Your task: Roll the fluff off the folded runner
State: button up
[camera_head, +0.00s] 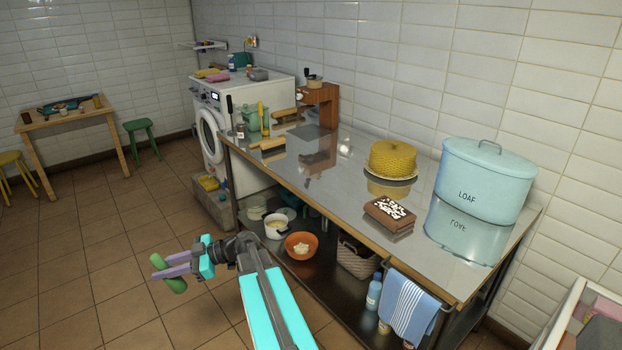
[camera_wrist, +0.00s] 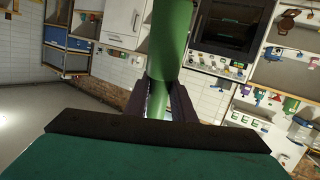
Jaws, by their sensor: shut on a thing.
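The folded runner (camera_head: 377,218) is a brown folded cloth lying on the steel table, right of the middle in the head view. White bits of fluff (camera_head: 390,207) are scattered over its top. My gripper (camera_head: 160,267) is out over the tiled floor, in front of the table and well to the left of the runner. Its purple fingers are shut on a green cylinder (camera_head: 176,286), which also shows between the fingers in the wrist view (camera_wrist: 170,40). I cannot tell whether this is the roller's handle or the roller itself.
The steel table (camera_head: 340,185) holds a yellow woven dome (camera_head: 393,157) behind the runner and a pale blue LOAF bin (camera_head: 485,180) to its right. Brushes and jars stand at its far end. A striped towel (camera_head: 409,304) hangs at the front.

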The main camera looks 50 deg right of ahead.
jog(key=s+d+r+n+g+h+p, duration=0.1)
jog(key=s+d+r+g+h+p, duration=0.2)
jog(key=d, duration=1.3)
jog(key=s+d+n+h+p, duration=0.1)
jog(key=s+d+h+p, duration=0.35)
jog(key=d, duration=1.15)
jog(key=s+d+r+n+g+h+p, duration=0.1)
jog(key=s+d+r+h+p, duration=0.1)
jog(key=s+d, duration=1)
jog(key=s+d+r+n+g+h+p, duration=0.1)
jog(key=s+d+r+p, duration=0.3)
jog(key=s+d, duration=0.8)
jog(key=d+h+p, duration=0.1)
jog(key=d+p, duration=0.1)
jog(key=d, duration=0.1)
jog(key=shift+s+d+r+h, duration=0.15)
jog(key=shift+s+d+h, duration=0.1)
jog(key=shift+s+h, duration=0.15)
jog(key=shift+f, duration=0.2)
